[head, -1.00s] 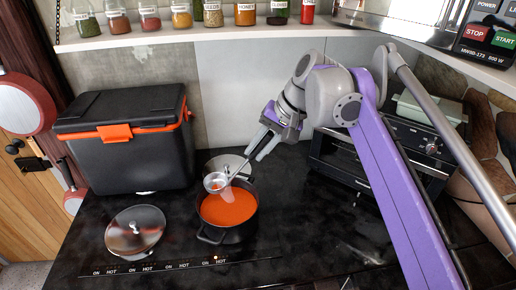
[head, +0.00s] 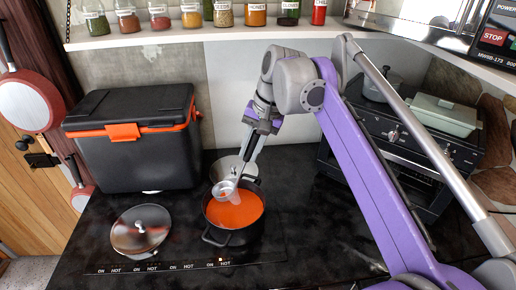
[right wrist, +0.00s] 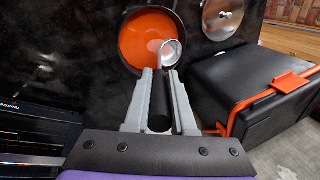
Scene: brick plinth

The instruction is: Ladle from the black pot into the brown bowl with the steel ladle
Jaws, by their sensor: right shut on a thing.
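The black pot (head: 213,236) stands on the hob, filled with orange soup (head: 240,212); it also shows in the right wrist view (right wrist: 180,28). My right gripper (head: 249,148) is behind and above the pot, shut on the steel ladle's dark handle (right wrist: 160,108). The ladle's bowl (head: 223,189) is over the pot's far left part, with some orange in it; I cannot tell if it touches the soup. It also shows in the right wrist view (right wrist: 170,50). I cannot make out a brown bowl. My left gripper is not in view.
A pale round dish (head: 222,165) sits behind the pot, partly hidden. A steel lid (head: 140,230) lies left of the pot. A black cooler box (head: 135,155) stands behind the lid. An oven (head: 400,150) is at the right. A jar shelf (head: 150,37) runs above.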

